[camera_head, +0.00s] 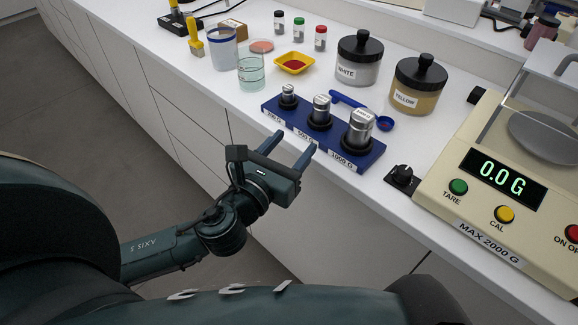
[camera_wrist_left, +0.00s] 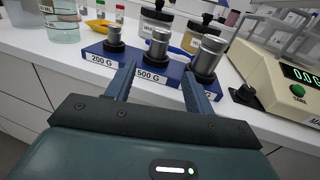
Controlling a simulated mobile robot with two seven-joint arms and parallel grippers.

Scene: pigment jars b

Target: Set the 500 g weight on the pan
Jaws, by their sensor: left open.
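The 500 g weight (camera_head: 321,109) is a silver cylinder standing upright in the middle seat of the blue weight block (camera_head: 374,153). It also shows in the left wrist view (camera_wrist_left: 158,46), straight ahead between the fingers. The 200 g weight (camera_head: 288,93) stands to its left and the 1000 g weight (camera_head: 361,127) to its right. The pan (camera_head: 541,136) is a grey round plate on the cream scale (camera_head: 470,205), empty where visible, and the display reads 0.0 G. My left gripper (camera_head: 289,150) is open and empty, in front of the block. My right gripper is not in view.
A blue spoon (camera_head: 347,99) lies behind the block. White (camera_head: 358,62) and yellow (camera_head: 416,85) pigment jars stand behind it. A beaker (camera_head: 251,74) stands left. A clear shield (camera_head: 510,85) rises beside the pan. A small black knob (camera_head: 402,177) sits between block and scale.

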